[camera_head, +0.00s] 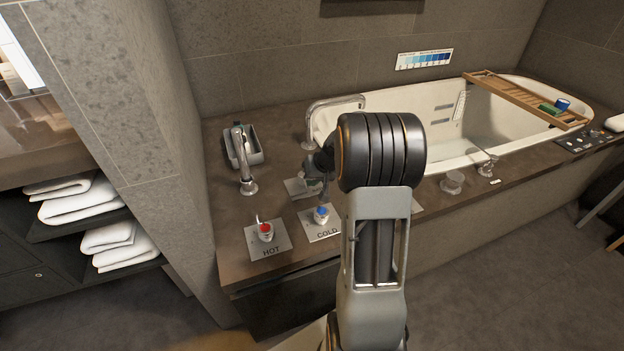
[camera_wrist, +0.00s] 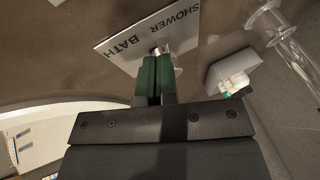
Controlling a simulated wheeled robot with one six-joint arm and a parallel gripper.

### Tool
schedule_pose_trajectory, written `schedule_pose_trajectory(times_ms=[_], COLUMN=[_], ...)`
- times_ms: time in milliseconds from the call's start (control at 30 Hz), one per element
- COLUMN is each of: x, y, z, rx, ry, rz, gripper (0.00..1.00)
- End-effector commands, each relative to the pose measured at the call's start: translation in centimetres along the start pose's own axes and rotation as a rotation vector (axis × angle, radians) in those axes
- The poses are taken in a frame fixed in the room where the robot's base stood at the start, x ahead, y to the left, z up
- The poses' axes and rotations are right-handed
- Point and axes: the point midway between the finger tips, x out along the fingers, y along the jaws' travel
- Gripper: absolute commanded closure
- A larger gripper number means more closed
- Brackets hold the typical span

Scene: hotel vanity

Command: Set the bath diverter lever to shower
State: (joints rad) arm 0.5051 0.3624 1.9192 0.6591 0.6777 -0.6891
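The diverter plate (camera_wrist: 122,42), marked SHOWER and BATH, lies on the dark counter ahead of my fingertips in the wrist view. It is partly visible in the head view (camera_head: 296,190), below my gripper (camera_head: 318,176). A small pale, shiny lever part (camera_wrist: 178,40) shows right at the tips of my gripper (camera_wrist: 156,56). The green finger pads are close together, and the gripper looks shut. Whether the lever is between, touching or just beyond the tips is hard to tell. My fingers hide part of the plate, so the lever's setting is unclear.
Red HOT (camera_head: 265,231) and blue COLD (camera_head: 321,214) taps stand at the counter front. The bath spout (camera_head: 332,103) and bathtub (camera_head: 440,113) lie behind. A knob (camera_head: 453,182) stands right of my arm.

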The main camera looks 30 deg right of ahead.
Motion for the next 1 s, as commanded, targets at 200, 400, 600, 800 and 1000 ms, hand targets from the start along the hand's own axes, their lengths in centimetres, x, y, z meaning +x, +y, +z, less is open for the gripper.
schedule_pose_trajectory(times_ms=[200, 400, 600, 800, 1000], x=[0.3, 0.4, 0.4, 0.5, 0.4], y=[-1.0, -1.4, -1.6, -1.6, -1.6], z=[0.3, 0.3, 0.3, 0.3, 0.3], rx=[0.123, 0.137, 0.136, 0.136, 0.135], ry=[0.045, 0.049, 0.049, 0.049, 0.049], rz=[0.047, 0.053, 0.053, 0.052, 0.052], gripper=[1.0, 1.0, 1.0, 1.0, 1.0])
